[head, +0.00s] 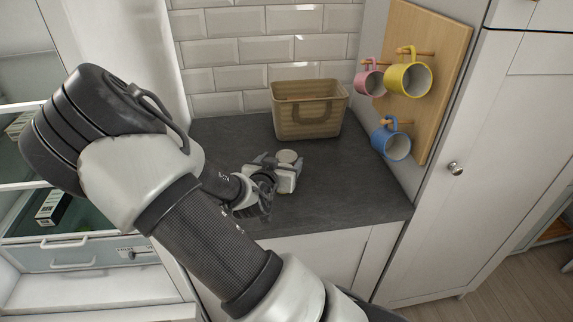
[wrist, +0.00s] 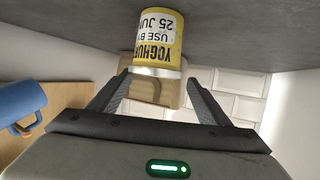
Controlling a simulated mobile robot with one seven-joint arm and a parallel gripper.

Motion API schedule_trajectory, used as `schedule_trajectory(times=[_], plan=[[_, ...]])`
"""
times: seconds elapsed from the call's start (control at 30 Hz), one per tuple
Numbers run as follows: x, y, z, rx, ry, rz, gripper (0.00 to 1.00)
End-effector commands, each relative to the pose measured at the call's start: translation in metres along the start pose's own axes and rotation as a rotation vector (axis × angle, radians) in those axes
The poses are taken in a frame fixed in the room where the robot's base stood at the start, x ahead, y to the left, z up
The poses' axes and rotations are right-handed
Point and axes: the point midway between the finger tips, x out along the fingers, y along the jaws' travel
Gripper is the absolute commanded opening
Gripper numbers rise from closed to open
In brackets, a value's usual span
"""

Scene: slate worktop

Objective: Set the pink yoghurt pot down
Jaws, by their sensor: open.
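The yoghurt pot (wrist: 158,38) shows in the wrist view with a yellow and white label reading "YOGHUR", "USE BY" and "25 JUN"; I see no pink on it. The wrist picture is upside down, so the worktop is at its top and the pot stands upright on it. In the head view the pot's pale lid (head: 288,156) shows beside my gripper (head: 276,166). In the wrist view my gripper (wrist: 158,80) is open, one finger on each side, with the pot just ahead of the fingertips. I see no finger touching it. My gripper hides most of the pot in the head view.
A tan basket (head: 308,118) stands on the slate worktop (head: 345,185) behind the pot, against the tiled wall. Pink (head: 369,78), yellow (head: 408,76) and blue (head: 391,142) mugs hang on a wooden board at the right. The worktop right of my gripper is clear.

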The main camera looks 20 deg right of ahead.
Motion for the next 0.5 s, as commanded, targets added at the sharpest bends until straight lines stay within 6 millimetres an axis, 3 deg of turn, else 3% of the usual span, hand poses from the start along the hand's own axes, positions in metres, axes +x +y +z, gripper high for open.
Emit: schedule_trajectory(times=[0.3,0.5], plan=[[0.044,0.005,-0.003,-0.002,0.000,0.002,0.71],[0.049,0.004,-0.003,-0.001,0.000,0.000,0.71]])
